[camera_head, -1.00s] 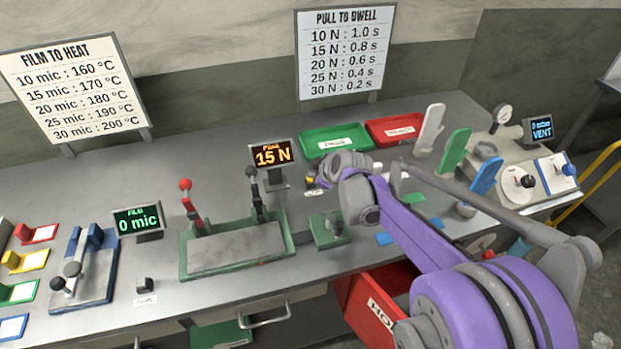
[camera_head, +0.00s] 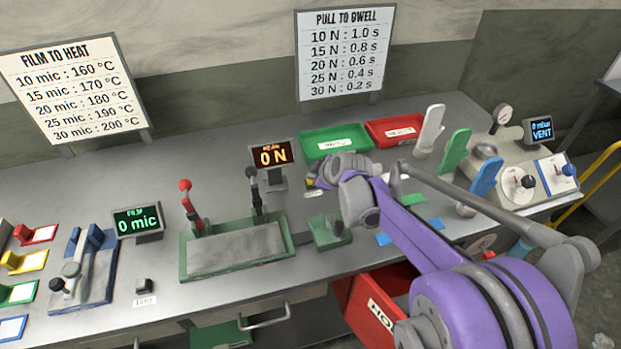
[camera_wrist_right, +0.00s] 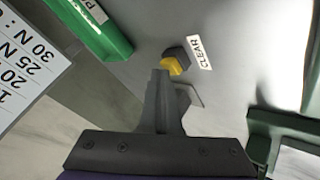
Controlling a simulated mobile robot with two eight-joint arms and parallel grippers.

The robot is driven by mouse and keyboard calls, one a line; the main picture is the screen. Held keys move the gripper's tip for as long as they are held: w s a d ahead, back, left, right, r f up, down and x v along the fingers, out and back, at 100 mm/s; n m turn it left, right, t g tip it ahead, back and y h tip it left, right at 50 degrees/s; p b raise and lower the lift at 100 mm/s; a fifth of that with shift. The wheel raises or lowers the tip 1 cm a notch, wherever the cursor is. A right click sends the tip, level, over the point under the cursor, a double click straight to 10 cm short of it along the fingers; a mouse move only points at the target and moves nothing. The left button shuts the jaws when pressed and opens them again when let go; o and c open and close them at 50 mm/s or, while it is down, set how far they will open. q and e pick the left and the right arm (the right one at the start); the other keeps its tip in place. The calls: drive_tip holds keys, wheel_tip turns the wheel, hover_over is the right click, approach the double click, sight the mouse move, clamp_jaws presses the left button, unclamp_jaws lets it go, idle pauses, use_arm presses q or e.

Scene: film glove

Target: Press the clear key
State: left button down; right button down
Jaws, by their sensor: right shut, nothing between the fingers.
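The clear key is a small yellow cap on a dark base (camera_wrist_right: 172,66), beside a white label (camera_wrist_right: 201,53) reading CLEAR, in the right wrist view. My right gripper (camera_wrist_right: 160,76) is shut and empty, its fingertips right at the yellow cap. I cannot tell whether they touch it. In the head view my right gripper (camera_head: 318,178) is over the bench beside the pull display (camera_head: 274,156), and mostly hides the key. That display reads 0 N. My left gripper is not in view.
A green tray (camera_head: 318,153) and a red tray (camera_head: 392,142) lie behind my right gripper. The green-framed sealer (camera_head: 237,250) with upright levers stands to its left, and a small green block (camera_head: 326,238) is in front. Upright glove forms (camera_head: 456,152) stand to the right.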

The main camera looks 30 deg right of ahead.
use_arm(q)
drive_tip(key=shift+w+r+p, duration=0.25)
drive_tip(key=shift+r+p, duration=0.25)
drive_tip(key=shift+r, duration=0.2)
use_arm(e)
drive_tip(key=shift+r, duration=0.75)
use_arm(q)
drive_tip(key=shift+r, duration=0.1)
use_arm(e)
drive_tip(key=shift+r, duration=0.15)
